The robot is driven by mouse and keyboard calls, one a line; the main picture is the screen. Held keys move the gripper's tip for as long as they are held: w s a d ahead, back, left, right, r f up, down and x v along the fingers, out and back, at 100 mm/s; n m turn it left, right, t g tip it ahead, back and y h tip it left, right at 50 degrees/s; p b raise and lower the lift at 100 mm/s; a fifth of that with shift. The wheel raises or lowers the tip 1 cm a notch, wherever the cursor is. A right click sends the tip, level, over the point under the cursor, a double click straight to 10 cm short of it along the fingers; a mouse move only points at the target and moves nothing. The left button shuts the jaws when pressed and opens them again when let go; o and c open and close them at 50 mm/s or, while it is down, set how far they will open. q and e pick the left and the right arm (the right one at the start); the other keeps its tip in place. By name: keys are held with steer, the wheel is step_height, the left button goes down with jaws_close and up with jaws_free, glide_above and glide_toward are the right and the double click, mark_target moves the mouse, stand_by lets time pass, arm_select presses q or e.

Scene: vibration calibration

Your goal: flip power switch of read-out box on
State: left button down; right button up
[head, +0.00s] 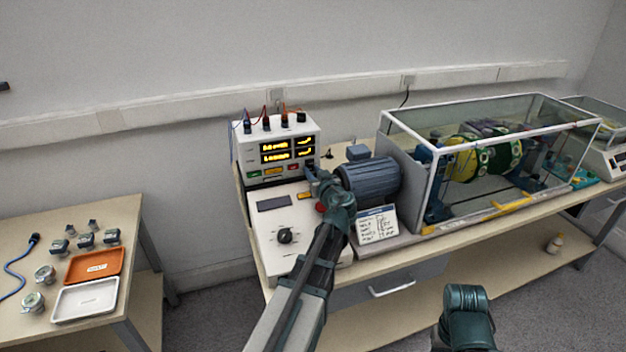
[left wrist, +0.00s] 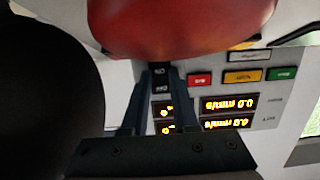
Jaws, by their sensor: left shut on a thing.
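The read-out box (head: 262,143) is a white box at the back left of the bench, with cables on top. Its displays (head: 288,149) are lit yellow and show 0.0 mm/s in the left wrist view (left wrist: 228,104). The power switch (left wrist: 161,78), with ON and OFF labels, is at the box's front. My left gripper (head: 314,172) is at the box's lower right front, its fingers (left wrist: 163,88) shut on the switch. The fingers partly cover the switch, so its exact position is unclear.
A white control panel (head: 268,223) with a black knob lies before the box. A blue motor (head: 370,180) and a clear guard case (head: 490,160) stand to the right. A red rounded thing (left wrist: 180,25) looms close in the left wrist view. A side table (head: 130,230) holds trays.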

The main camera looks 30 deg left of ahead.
stand_by(0.3)
arm_select(q)
steer(key=c, duration=1)
jaws_free()
steer(key=shift+o, duration=0.2)
steer(key=shift+s+d, duration=0.1)
steer(key=p+v, duration=0.2)
steer(key=v, duration=1.1)
steer(key=shift+s+d, duration=0.15)
steer(key=shift+s, duration=0.1)
